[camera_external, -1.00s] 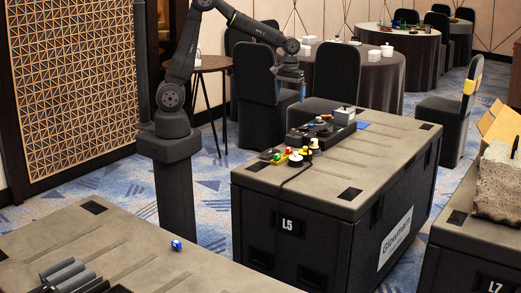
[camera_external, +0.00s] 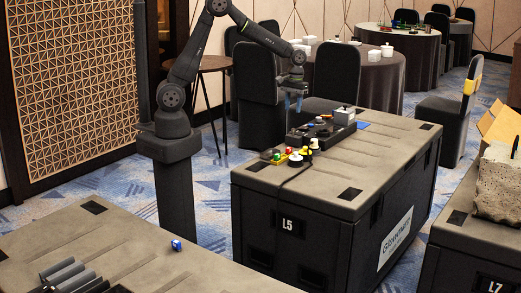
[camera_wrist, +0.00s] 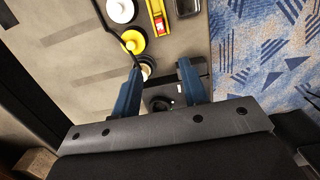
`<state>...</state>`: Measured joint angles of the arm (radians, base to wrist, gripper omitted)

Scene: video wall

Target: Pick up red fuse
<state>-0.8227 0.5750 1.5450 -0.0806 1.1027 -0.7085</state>
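My gripper (camera_external: 293,105) hangs above the back left part of the crate marked L5, pointing down. In the wrist view my gripper (camera_wrist: 160,67) shows two blue fingers spread apart with nothing held between them. A small red piece (camera_wrist: 161,25) sits in a yellow holder (camera_wrist: 155,8) on the crate top, beyond the fingertips. I cannot tell for sure whether this red piece is the fuse. In the external view the small parts on the crate are too small to single out a fuse.
The L5 crate (camera_external: 385,150) carries a dark tray (camera_external: 322,133) with a grey box (camera_external: 344,115). Yellow and white round parts (camera_wrist: 133,41) stand near the fingers, with a black cable beside them. A blue object (camera_external: 176,245) lies on the front crate. The crate's right side is clear.

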